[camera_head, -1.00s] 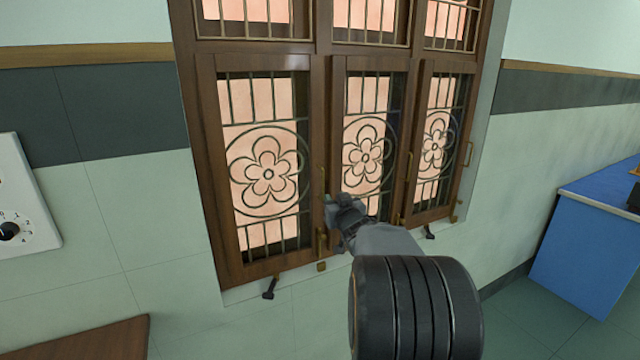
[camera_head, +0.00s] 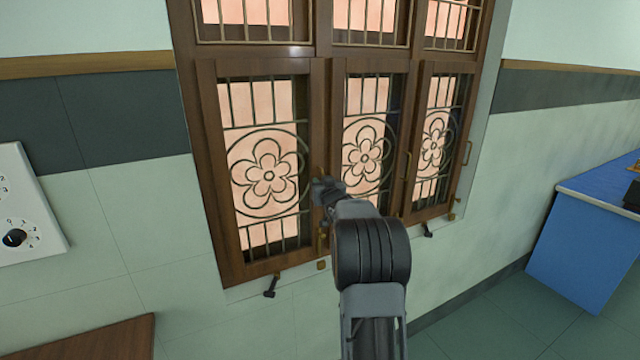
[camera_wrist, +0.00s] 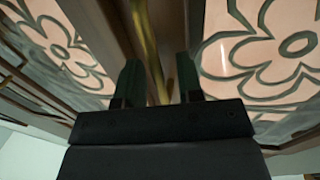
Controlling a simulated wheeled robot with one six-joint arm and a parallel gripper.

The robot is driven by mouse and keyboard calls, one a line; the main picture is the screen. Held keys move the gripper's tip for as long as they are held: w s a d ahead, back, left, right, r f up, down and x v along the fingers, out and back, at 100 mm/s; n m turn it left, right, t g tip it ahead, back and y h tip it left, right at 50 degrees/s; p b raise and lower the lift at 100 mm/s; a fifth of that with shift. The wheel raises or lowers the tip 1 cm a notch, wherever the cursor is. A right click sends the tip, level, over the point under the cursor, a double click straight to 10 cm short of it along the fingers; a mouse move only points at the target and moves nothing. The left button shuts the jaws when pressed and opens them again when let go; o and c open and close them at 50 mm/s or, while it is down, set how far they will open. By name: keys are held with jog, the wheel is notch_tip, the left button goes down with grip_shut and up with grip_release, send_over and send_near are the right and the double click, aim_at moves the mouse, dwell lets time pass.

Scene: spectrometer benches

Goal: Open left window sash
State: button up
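The left window sash (camera_head: 214,160) is a brown wooden frame around a barred pane with a flower grille. It looks shut or nearly shut in the head view. My gripper (camera_head: 322,190) is at the right stile of this sash, over its handle. In the wrist view a brass handle bar (camera_wrist: 148,45) runs down between the two dark fingers of my gripper (camera_wrist: 158,82). The fingers stand apart, one on each side of the bar, with gaps visible. Whether they touch the bar lower down is hidden by the gripper body.
The middle sash (camera_head: 366,155) and right sash (camera_head: 436,140) stand close on the right. Small dark stays (camera_head: 270,287) stick out below the sill. A white dial panel (camera_head: 25,205) is on the left wall, a brown tabletop (camera_head: 100,338) lower left, a blue bench (camera_head: 590,240) right.

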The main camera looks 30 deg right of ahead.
jog(key=shift+c, duration=0.4)
grip_shut()
